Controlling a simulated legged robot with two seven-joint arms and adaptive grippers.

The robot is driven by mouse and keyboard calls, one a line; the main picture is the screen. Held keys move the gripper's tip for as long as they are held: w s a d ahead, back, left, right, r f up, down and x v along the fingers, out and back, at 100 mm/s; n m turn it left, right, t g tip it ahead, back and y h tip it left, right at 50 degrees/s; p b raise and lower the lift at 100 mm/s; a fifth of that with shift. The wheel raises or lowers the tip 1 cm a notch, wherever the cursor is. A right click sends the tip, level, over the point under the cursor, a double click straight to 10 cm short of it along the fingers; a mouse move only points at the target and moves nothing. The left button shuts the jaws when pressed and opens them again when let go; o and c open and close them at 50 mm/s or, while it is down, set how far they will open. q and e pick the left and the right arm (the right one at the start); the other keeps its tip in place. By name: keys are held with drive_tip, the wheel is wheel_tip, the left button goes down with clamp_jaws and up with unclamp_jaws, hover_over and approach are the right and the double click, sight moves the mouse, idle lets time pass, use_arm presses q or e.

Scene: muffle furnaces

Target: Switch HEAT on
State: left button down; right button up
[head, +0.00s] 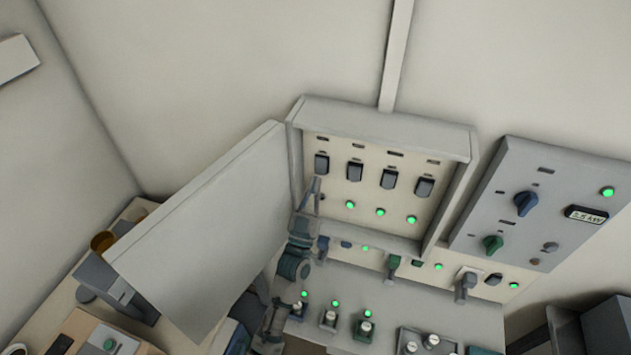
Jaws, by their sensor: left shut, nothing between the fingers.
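A wall box (380,128) stands open, its door (200,235) swung out to the left. Inside is a row of dark rocker switches: the leftmost switch (321,165), a second switch (355,171), a third switch (389,178) and the rightmost switch (424,187). Small labels sit above them, too small to read, so I cannot tell which is HEAT. Green lamps glow below the three right switches. My left gripper (314,187) is shut and empty, pointing up just below the leftmost switch. It hides the area under that switch. Whether it touches is unclear. My right gripper is not in view.
Below the box, a sloped panel (400,298) carries several knobs, plugs and green lamps. The open door bounds the space left of my arm.

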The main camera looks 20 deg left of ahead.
use_arm(q)
drive_tip(key=shift+w+f, duration=0.1)
drive_tip(key=shift+w, duration=0.3)
drive_tip(key=shift+d, duration=0.15)
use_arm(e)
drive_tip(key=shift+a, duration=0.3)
use_arm(q)
drive_tip(key=shift+d, duration=0.1)
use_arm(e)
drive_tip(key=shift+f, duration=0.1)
use_arm(q)
drive_tip(key=shift+w+f+t+b, duration=0.25)
drive_tip(key=shift+f+t+b, duration=0.05)
drive_tip(key=shift+b, duration=0.85)
drive_tip(key=shift+w+r, duration=0.1)
drive_tip(key=shift+r, duration=0.15)
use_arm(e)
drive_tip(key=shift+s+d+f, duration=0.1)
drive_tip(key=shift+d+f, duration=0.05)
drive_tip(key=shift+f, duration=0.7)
